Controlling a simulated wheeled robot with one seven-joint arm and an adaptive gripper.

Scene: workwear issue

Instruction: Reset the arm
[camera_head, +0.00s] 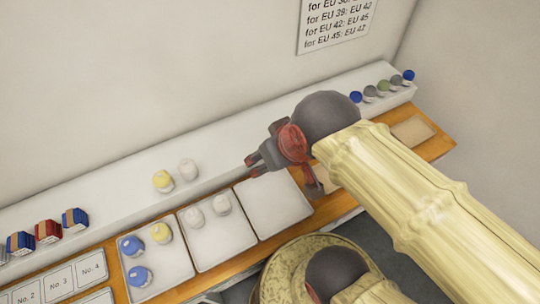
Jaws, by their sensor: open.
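My arm reaches in from the lower right. My gripper (254,166), dark grey with red parts, points left and is open, with nothing seen between its fingers. It shows over the area of the white ledge's front edge, above and left of the empty white tray (272,204). How high it hangs cannot be told exactly. My arm hides part of the bench to the right.
The left tray (135,290) holds two blue items and a yellow one; the middle tray (222,250) holds two white ones. A yellow item (162,181), a white item (187,169), boxes (48,231) and several small items (384,87) stand on the ledge (115,195).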

